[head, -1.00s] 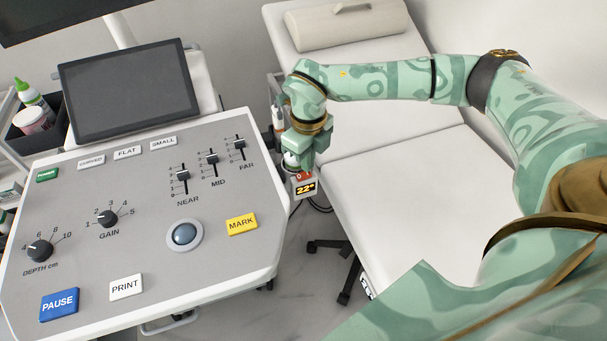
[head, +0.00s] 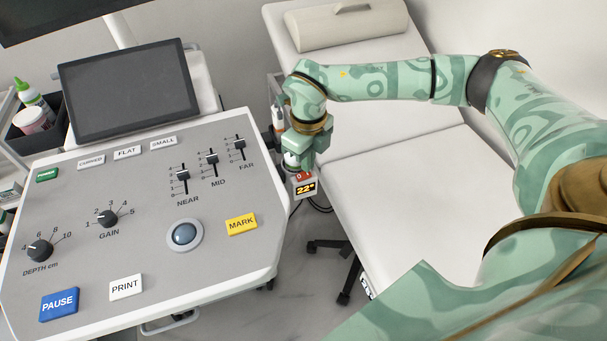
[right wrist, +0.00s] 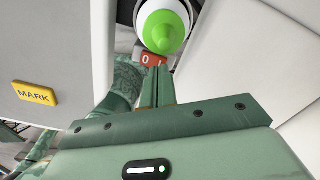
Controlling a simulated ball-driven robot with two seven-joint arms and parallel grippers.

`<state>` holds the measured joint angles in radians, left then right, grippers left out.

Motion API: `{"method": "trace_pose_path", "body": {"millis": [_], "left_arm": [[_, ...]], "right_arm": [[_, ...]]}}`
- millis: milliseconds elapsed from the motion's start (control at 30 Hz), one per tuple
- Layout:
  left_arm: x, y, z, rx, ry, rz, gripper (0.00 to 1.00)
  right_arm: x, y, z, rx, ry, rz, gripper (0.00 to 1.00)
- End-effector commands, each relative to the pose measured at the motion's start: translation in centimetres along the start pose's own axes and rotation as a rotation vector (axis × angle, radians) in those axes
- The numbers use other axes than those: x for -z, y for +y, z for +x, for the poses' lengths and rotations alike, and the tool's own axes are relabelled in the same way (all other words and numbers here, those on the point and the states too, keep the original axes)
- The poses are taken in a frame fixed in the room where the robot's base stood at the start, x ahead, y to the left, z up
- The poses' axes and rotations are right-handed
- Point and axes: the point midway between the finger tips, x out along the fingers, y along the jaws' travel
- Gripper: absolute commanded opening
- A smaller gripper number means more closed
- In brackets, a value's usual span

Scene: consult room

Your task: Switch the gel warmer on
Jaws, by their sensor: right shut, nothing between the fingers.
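The gel warmer (head: 306,189) is a small unit between the console and the couch, with a dark display reading 22° in yellow. Its red rocker switch (head: 299,176) is marked 0 and also shows in the right wrist view (right wrist: 148,60). A white bottle with a green cap (right wrist: 163,31) stands in the warmer. My right gripper (head: 308,167) is pointed down just above the switch. In the right wrist view its shut, empty fingers (right wrist: 157,70) end at the switch's edge; I cannot tell whether they touch it. My left gripper is not in view.
The ultrasound console (head: 215,275) with knobs, sliders and buttons fills the left, its edge close to the warmer. The white couch (head: 410,180) lies on the right under my right arm. A dark bin (head: 22,145) with bottles stands at far left.

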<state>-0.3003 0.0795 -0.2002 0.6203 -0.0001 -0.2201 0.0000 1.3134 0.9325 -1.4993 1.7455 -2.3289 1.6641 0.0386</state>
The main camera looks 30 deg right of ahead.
Motion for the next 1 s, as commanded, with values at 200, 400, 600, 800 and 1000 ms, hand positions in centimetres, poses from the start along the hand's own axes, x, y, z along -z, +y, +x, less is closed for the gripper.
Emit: {"method": "trace_pose_path", "body": {"millis": [200, 400, 600, 800, 1000], "left_arm": [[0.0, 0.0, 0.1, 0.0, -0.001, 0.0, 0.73], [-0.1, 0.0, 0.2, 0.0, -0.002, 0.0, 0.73], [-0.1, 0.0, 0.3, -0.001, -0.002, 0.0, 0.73], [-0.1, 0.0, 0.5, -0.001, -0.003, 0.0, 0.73], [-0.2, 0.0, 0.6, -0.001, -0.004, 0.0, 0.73]], "right_arm": [[0.0, 0.0, 0.4, 0.0, 0.001, 0.0, 0.0], [0.0, 0.0, 0.7, 0.0, 0.001, 0.0, 0.0], [0.0, 0.0, 1.0, 0.0, 0.001, 0.0, 0.0], [0.0, 0.0, 1.3, 0.0, 0.001, 0.0, 0.0], [0.0, 0.0, 1.6, 0.0, 0.0, 0.0, 0.0]]}}
